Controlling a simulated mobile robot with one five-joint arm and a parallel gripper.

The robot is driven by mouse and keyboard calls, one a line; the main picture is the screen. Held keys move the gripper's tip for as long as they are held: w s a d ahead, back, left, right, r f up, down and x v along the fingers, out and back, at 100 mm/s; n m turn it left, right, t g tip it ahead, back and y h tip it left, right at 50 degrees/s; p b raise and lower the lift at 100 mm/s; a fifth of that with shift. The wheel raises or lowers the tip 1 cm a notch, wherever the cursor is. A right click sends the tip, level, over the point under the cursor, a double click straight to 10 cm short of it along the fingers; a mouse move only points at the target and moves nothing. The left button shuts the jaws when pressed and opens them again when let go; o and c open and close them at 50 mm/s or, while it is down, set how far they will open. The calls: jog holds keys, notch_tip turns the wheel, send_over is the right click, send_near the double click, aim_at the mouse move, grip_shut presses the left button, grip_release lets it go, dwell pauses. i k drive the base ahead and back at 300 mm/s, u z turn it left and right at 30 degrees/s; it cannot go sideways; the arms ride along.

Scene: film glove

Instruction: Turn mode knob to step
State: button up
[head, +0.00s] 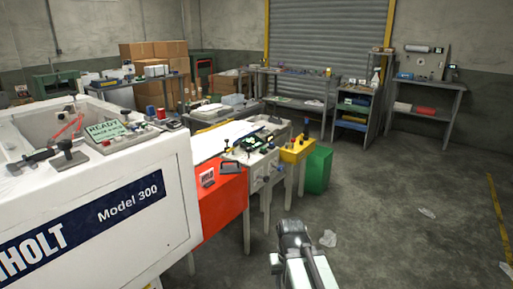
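A white machine (110,215) marked "HOLT Model 300" fills the left of the head view. On its top edge is a small green screen (104,131) that reads "READY", with a second line too small to read. Small controls (150,121), some of them red, sit beside the screen. I cannot tell which of them is the mode knob, or its setting. My gripper (292,230) shows at the bottom centre, over the floor, to the right of the machine and apart from it. Its fingertips are not clear, so its opening cannot be judged.
Shelves and a shutter (325,40) are at the back. The floor at right (410,200) is mostly open, with scraps.

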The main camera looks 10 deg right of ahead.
aim_at(248, 149)
jog(key=z, duration=0.45)
jog(key=i, duration=1.85)
jog(key=u, duration=0.7)
jog(key=k, duration=0.85)
jog(key=u, duration=0.2)
jog(key=i, duration=0.9)
jog(key=z, duration=0.1)
